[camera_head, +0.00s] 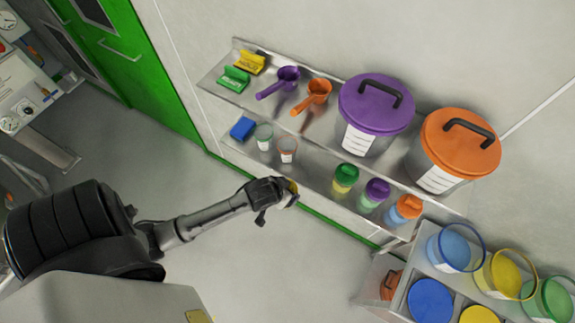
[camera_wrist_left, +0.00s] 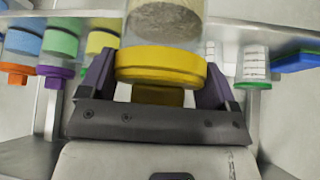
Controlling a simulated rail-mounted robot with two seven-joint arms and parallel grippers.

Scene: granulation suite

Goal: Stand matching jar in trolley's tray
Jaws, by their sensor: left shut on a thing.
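My left gripper (camera_head: 280,192) reaches out in front of the lower wall shelf. In the left wrist view the left gripper (camera_wrist_left: 158,80) is shut on a jar with a yellow lid (camera_wrist_left: 160,66). The jar's clear body (camera_wrist_left: 165,20) holds beige contents; the wrist picture shows the scene upside down. Three other lidded jars stand on the lower shelf: green-lidded (camera_head: 345,177), purple-lidded (camera_head: 375,193) and orange-lidded (camera_head: 405,208). I cannot identify the trolley's tray. My right gripper is out of view.
The upper shelf holds scoops (camera_head: 280,83), a purple-lidded bucket (camera_head: 375,112) and an orange-lidded bucket (camera_head: 458,148). Coloured tubs (camera_head: 455,250) fill the lower right. Open floor (camera_head: 250,255) lies below the gripper.

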